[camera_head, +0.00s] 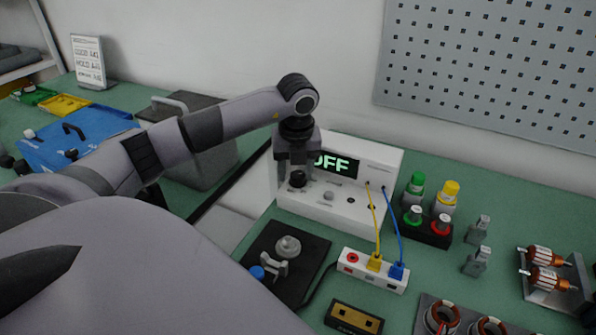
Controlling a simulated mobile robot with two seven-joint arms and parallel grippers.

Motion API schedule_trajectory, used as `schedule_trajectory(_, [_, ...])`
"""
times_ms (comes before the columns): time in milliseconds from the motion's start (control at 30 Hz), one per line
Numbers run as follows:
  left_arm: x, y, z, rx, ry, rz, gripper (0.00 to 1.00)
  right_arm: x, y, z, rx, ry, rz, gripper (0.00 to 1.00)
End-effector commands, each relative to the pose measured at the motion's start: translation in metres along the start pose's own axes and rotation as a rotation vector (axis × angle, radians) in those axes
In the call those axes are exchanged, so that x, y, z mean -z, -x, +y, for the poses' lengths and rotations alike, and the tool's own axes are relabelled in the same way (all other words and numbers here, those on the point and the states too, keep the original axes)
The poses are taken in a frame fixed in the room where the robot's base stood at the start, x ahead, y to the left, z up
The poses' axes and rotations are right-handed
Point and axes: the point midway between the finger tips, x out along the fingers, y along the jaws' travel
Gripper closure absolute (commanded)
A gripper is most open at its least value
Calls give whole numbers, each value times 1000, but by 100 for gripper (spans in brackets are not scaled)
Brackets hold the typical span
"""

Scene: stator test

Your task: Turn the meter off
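The meter (384,161) is a white box standing on the green bench against the wall. Its dark display shows green letters, partly covered by my gripper, reading "OFF". A dark knob (297,179) sits on the left of its front panel, with a grey knob (328,196) to the right. My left gripper (296,170) points down right at the dark knob, covering the panel's left side. I cannot tell whether its fingers are open, shut or touching the knob. My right gripper is not in view.
Yellow and blue leads run from the meter to a white terminal strip (346,268). A black fixture (312,262) lies in front. Green and yellow-capped bottles (446,199) stand right. A grey case (222,160) and blue box (100,125) stand left.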

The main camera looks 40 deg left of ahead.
Motion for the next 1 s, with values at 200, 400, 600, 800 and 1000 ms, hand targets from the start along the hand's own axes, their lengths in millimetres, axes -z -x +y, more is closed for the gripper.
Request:
schedule_trajectory(200, [1,0,-1,4,-5,3,43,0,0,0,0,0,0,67])
schedule_trajectory(400, [1,8,-2,6,-7,4,43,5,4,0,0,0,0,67])
schedule_trajectory(600, [-4,38,-2,7,-7,5,43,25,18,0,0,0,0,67])
schedule_trajectory(800, [-7,61,-2,7,-8,6,43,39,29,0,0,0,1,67])
schedule_trajectory(1000, [-7,59,-2,7,-8,6,43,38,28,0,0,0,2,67])
